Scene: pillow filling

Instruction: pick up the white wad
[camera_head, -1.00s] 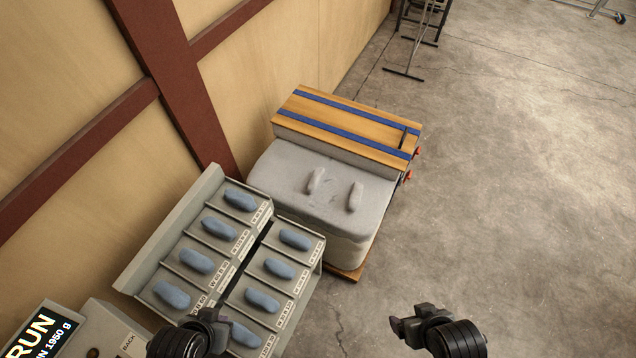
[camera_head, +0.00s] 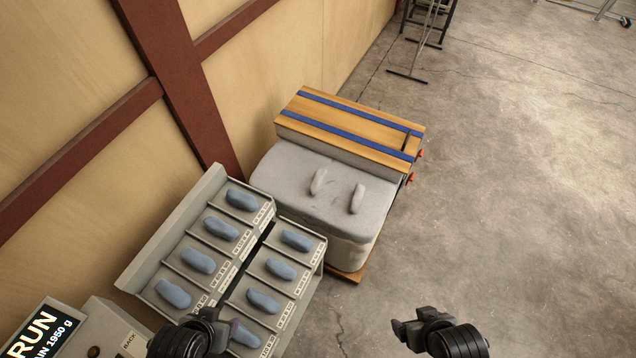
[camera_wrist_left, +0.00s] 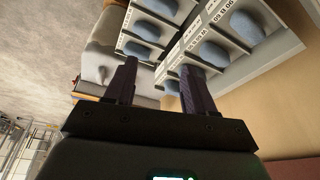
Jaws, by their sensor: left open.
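Two whitish wads lie apart on the grey top of the bin (camera_head: 285,178). One wad (camera_head: 319,182) is on the left and the other wad (camera_head: 357,198) is to its right. A pale lump on the grey top, probably a wad, shows in the left wrist view (camera_wrist_left: 101,74). My left gripper (camera_head: 212,322) is at the bottom of the head view, by the near end of the rack of blue pads. Its two fingers stand apart and empty in the left wrist view (camera_wrist_left: 157,85). My right gripper (camera_head: 410,328) is over the floor at the bottom right; its jaw gap is unclear.
A sloped rack (camera_head: 170,225) holds several blue pads (camera_head: 198,261) in labelled slots, between my left gripper and the bin. A wooden board with blue stripes (camera_head: 345,125) stands behind the bin top. A display box (camera_head: 40,335) is bottom left. Concrete floor (camera_head: 500,190) is clear at right.

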